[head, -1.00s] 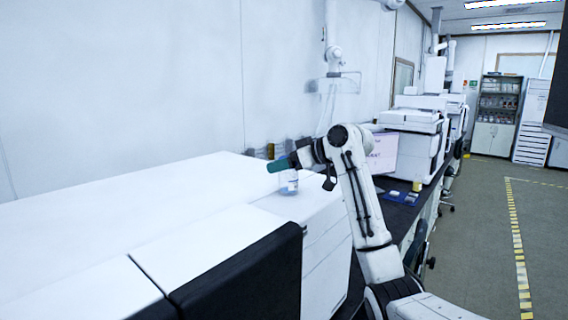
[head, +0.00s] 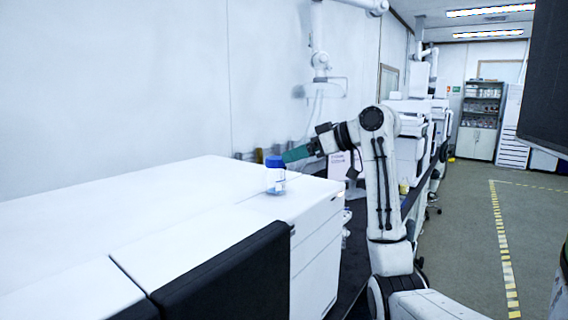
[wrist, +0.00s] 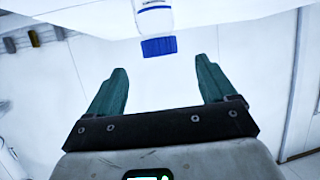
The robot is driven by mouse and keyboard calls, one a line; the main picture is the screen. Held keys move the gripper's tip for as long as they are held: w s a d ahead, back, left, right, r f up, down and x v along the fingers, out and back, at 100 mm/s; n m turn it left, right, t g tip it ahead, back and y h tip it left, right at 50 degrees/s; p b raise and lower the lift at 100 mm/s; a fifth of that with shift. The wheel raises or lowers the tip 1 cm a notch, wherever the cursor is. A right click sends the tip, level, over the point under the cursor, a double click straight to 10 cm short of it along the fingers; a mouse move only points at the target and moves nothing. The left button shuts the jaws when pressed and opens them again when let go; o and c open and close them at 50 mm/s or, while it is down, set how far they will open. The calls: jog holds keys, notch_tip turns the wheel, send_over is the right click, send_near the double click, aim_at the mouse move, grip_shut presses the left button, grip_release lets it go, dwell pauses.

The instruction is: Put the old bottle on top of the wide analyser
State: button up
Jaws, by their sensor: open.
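The bottle (head: 275,178), clear with a blue cap, stands upright on the white top of the wide analyser (head: 165,205), near its right end. It also shows in the wrist view (wrist: 156,30), its blue cap towards my gripper. My gripper (head: 286,156) has green fingers and is at the right of the bottle, about cap height. In the wrist view my gripper (wrist: 160,80) is open and empty, with the bottle ahead of the gap between the fingers, apart from both.
A dark bench runs back along the wall behind my arm, with a monitor (head: 343,166) and more white instruments (head: 410,145) on it. The analyser's black front panel (head: 225,272) is nearest. The floor at the right (head: 460,220) is clear.

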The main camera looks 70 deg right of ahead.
jog(key=shift+v, duration=1.25)
jog(key=shift+f, duration=0.1)
